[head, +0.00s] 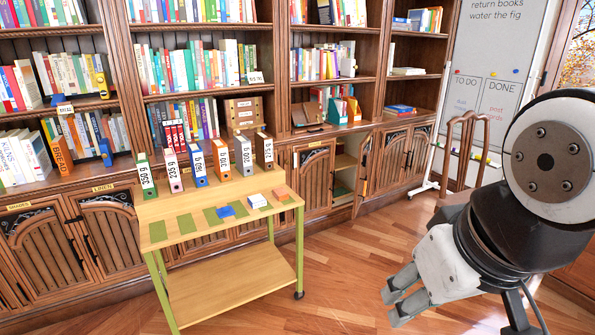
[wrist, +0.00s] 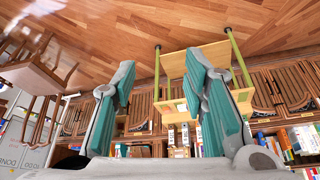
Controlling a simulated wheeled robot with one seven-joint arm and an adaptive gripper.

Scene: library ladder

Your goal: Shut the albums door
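In the head view, one lower cabinet door (head: 367,175) of the wooden bookcase stands swung open, seen nearly edge-on. Beside it on the left is the open compartment (head: 344,172), with a pale shelf and some dark and green items inside. The label plates on this part are too small to read, so I cannot confirm the albums name. My gripper (head: 396,296) is at the lower right, over the floor, well in front of and apart from the door. In the wrist view my gripper (wrist: 160,88) has its two fingers wide apart with nothing between them.
A wooden cart (head: 225,199) with green legs, carrying several binders and small blocks, stands left of the open door. A wooden chair (head: 463,150) and a whiteboard (head: 498,75) are at the right. Floor (head: 345,265) between the cart and my gripper is clear.

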